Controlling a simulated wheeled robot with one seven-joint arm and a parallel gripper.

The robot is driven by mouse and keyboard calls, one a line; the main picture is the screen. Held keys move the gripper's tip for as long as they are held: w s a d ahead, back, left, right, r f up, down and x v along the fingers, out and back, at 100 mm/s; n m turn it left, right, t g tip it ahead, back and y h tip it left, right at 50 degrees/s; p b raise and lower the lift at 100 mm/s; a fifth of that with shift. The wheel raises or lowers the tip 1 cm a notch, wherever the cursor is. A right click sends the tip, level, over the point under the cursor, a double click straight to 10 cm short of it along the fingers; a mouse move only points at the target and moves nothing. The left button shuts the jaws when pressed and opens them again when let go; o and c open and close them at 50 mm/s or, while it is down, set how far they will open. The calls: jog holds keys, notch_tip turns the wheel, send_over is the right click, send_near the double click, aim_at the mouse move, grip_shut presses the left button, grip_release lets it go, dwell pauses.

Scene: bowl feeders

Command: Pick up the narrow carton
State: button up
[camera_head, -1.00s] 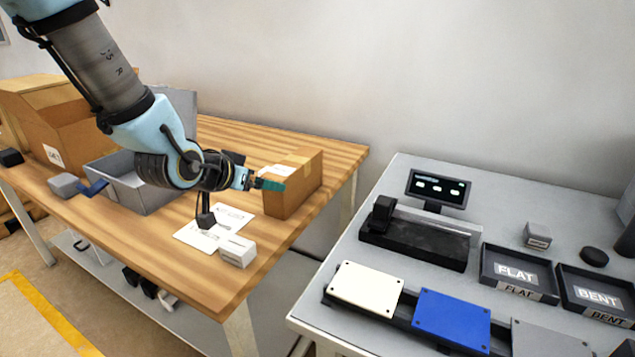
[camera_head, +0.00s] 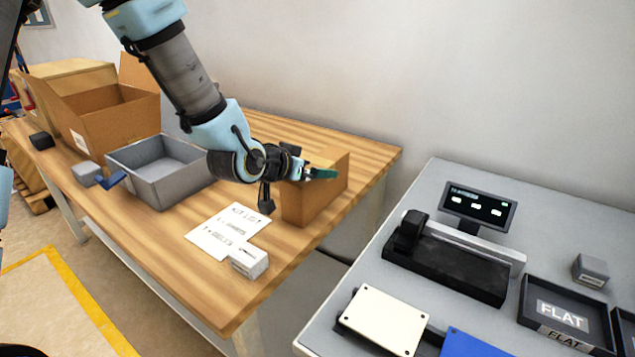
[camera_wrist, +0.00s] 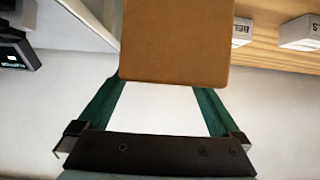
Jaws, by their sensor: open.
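The narrow carton, a brown cardboard box (camera_head: 312,205), stands upright near the right end of the wooden table. My gripper (camera_head: 322,173) is open, with its green fingers across the upper part of the carton in the head view and hiding some of it. In the wrist view the carton (camera_wrist: 175,40) fills the top middle, and its edge meets the tips of my open gripper (camera_wrist: 165,86). The two fingers are spread apart with a pale surface seen between them. I cannot tell whether the fingers touch the carton.
A grey bin (camera_head: 158,180) and a larger open box (camera_head: 118,125) stand to the left on the table. A paper list (camera_head: 222,232) and a small white box (camera_head: 249,262) lie in front. A separate grey bench (camera_head: 405,215) with trays is at the right.

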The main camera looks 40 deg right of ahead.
jog(key=shift+w+r+p+x, duration=0.15)
jog(key=shift+p+x, duration=0.35)
jog(key=shift+x, duration=0.95)
jog(key=shift+w+r+p+x, duration=0.15)
jog(key=shift+p+x, duration=0.35)
jog(key=shift+x, duration=0.9)
jog(key=shift+d, duration=0.1)
grip_shut()
